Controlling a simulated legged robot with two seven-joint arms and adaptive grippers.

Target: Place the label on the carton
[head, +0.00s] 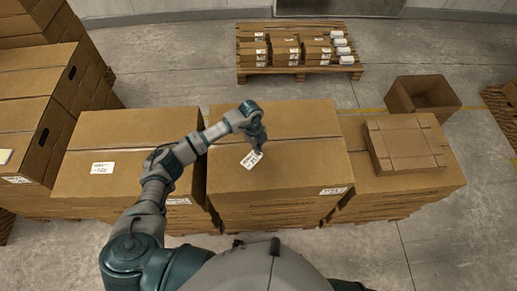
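A small white label (251,159) with dark print shows over the top of the middle large carton (310,150), tilted relative to the carton's edges. My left gripper (259,142) points down just above it, and the label hangs at its fingertips, seemingly pinched. The fingers are small and partly hidden by the wrist. I cannot tell whether the label touches the carton top. The middle carton is closed and bears another white label (334,191) at its front right edge. My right gripper is out of view.
A large carton (120,130) with a label stands left, and another (425,182) stands right with a flat box (403,144) on it. Stacked cartons (30,90) fill the far left.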

